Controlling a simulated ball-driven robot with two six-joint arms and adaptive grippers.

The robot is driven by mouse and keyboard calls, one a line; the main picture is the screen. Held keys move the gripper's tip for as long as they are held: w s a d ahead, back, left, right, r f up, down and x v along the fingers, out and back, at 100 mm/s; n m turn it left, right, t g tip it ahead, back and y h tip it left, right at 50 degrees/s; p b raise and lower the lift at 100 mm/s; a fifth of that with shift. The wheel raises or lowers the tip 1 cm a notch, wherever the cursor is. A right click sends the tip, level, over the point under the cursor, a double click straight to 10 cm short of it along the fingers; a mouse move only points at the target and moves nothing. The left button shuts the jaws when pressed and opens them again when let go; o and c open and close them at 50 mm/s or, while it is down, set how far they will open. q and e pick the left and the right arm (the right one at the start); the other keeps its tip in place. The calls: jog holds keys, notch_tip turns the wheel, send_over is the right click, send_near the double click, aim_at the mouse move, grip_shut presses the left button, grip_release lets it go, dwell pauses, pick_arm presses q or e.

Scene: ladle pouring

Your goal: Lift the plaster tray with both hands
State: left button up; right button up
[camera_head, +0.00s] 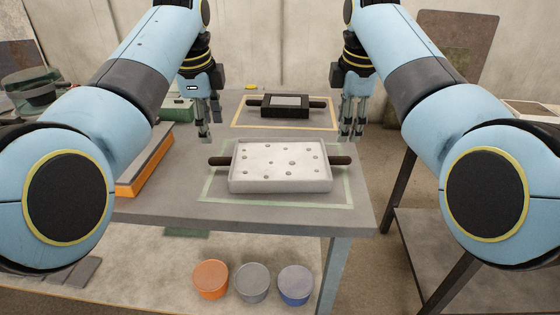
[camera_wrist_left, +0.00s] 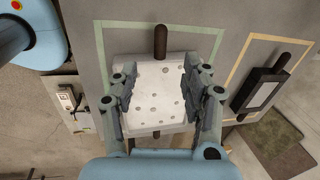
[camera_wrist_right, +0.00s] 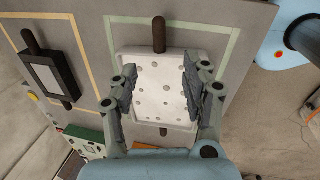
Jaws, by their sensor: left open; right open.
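The white plaster tray (camera_head: 280,183), with several small round marks on its top, sits flat on the grey table inside a pale green outline. Dark handles stick out at its left (camera_head: 219,161) and right (camera_head: 341,160) ends. My left gripper (camera_head: 205,135) is open and empty, above and behind the left handle. My right gripper (camera_head: 351,135) is open and empty, above and behind the right handle. In the left wrist view the tray (camera_wrist_left: 157,85) shows between the open fingers, and likewise in the right wrist view (camera_wrist_right: 160,85). Neither gripper touches it. In both wrist views the near handle is mostly hidden.
A black frame (camera_head: 300,111) with side handles stands behind the tray in a yellow outline (camera_head: 240,124). An orange-edged block (camera_head: 130,190) and a green box (camera_head: 178,110) are at the left. Orange (camera_head: 210,280), grey (camera_head: 252,283) and blue (camera_head: 295,285) tubs stand below the table's front edge.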

aim_at(217, 158)
pick_arm(q)
jog(key=f, duration=0.3)
jog(key=w+f, duration=0.1)
jog(key=f, duration=0.3)
jog(key=w+f, duration=0.1)
jog(key=f, duration=0.2)
jog(key=shift+w+f, duration=0.15)
jog(key=shift+f, duration=0.2)
pick_arm(e)
jog(key=f, duration=0.3)
jog(key=w+f, duration=0.1)
jog(key=f, duration=0.3)
jog(key=w+f, duration=0.1)
jog(key=f, duration=0.2)
jog(key=shift+w+f, duration=0.15)
jog(key=shift+f, duration=0.25)
pick_arm(q)
grip_shut()
pick_arm(e)
grip_shut()
jog(key=shift+r, duration=0.1)
